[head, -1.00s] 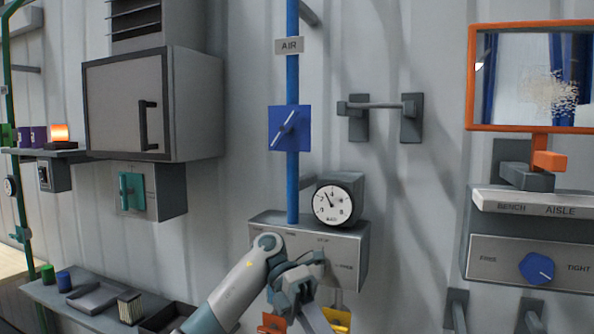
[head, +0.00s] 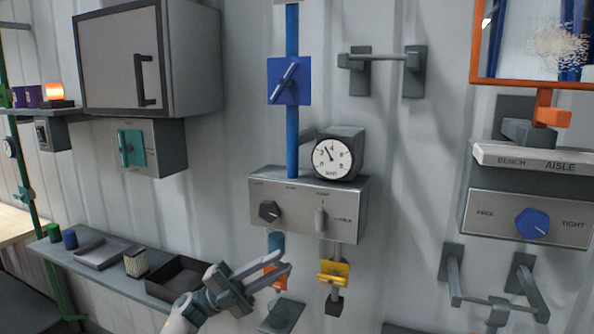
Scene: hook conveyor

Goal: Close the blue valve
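The blue valve (head: 289,81) is a square blue plate with a slanted lever on the vertical blue pipe (head: 292,145). Its lever runs diagonally, from lower left to upper right. My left gripper (head: 287,262) is low in the head view, well below the valve and apart from it. Its two fingers point to the right with a gap between them, and nothing shows in them. It overlaps the orange part under the grey control box in the picture. My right gripper does not show.
A grey control box (head: 262,192) with knobs and a round gauge (head: 332,159) sit below the valve. A grey wall handle (head: 385,58) is right of it, a cabinet (head: 118,62) left. A low shelf (head: 125,285) holds trays.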

